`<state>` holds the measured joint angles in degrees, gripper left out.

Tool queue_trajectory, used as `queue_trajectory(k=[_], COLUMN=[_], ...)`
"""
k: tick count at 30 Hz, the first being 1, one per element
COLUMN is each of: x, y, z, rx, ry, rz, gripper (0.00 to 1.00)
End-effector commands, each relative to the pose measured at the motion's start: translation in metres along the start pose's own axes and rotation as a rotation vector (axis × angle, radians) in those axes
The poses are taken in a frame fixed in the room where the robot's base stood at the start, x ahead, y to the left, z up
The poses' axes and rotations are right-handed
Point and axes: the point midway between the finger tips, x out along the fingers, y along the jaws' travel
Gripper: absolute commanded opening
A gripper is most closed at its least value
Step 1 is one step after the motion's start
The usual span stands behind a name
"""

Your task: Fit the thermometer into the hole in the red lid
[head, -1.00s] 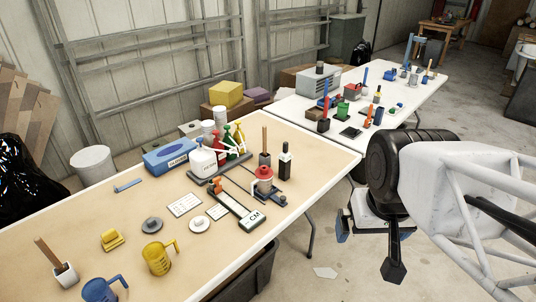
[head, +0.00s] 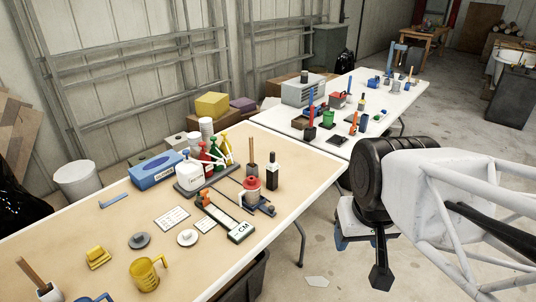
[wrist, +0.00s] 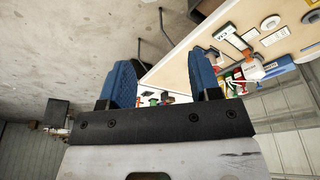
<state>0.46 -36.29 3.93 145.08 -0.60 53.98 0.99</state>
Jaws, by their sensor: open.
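The red lid (head: 252,182) sits on a small jar in a stand near the far right corner of the near table. I cannot pick out the thermometer for certain among the small things on the tables. My gripper (head: 355,240) hangs at the right in the head view, beyond the table's right edge and over the floor, apart from the lid. In the wrist view my gripper (wrist: 160,82) shows two blue fingers spread wide with nothing between them.
The near table (head: 112,218) also carries a blue box (head: 156,169), several bottles (head: 206,165), a dark bottle (head: 272,172), a CM-marked ruler block (head: 240,233) and a yellow mug (head: 146,273). The far table (head: 372,133) holds many small items.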

Motion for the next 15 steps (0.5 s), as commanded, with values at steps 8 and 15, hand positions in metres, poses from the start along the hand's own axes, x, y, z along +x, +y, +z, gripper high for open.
queue_trajectory(k=[8, 15], x=[0.0, 0.002], y=[0.0, 0.002], z=[0.0, -0.013], rx=[0.0, -0.002], ry=[0.0, 0.022], rz=[0.0, 0.011], gripper=[0.51, 0.51])
